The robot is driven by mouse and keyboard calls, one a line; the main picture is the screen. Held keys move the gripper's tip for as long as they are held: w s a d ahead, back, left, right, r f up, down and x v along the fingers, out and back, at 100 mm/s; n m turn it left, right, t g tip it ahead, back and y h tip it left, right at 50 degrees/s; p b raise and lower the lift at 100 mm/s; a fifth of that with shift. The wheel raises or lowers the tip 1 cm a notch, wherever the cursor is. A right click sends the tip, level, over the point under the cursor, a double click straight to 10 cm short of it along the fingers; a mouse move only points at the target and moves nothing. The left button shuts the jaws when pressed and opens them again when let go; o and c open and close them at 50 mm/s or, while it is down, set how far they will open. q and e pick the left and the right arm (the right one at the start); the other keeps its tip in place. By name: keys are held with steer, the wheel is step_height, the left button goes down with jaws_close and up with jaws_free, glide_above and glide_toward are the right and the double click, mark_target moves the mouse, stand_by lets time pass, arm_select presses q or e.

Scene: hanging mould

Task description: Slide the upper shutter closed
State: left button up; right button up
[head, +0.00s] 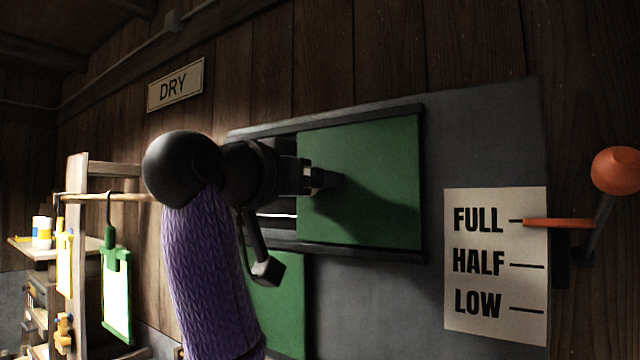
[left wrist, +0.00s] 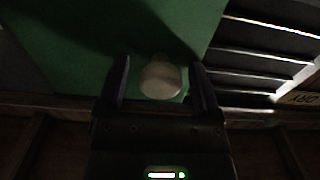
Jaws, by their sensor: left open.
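The upper shutter (head: 375,190) is a green panel in dark rails on the grey wall plate. It covers the right part of its opening; at the left a gap shows behind my arm. In the left wrist view the green panel (left wrist: 90,35) carries a pale round knob (left wrist: 160,78), with the slatted opening (left wrist: 265,55) beside it. My left gripper (head: 328,181) is at the panel's left part. Its fingers (left wrist: 160,85) are open, one on each side of the knob; I cannot tell whether they touch it. My right gripper is not in view.
A lower green shutter (head: 283,300) is partly hidden by my arm. A level card (head: 495,300) reads FULL, HALF, LOW, with an orange pointer (head: 557,222) at FULL and an orange-balled lever (head: 615,170). A DRY sign (head: 175,85) and a rack with hanging frames (head: 117,300) are left.

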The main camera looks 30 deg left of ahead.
arm_select(q)
steer(key=shift+s, duration=0.25)
steer(key=shift+r, duration=0.1)
steer(key=shift+c, duration=1.4)
jaws_close()
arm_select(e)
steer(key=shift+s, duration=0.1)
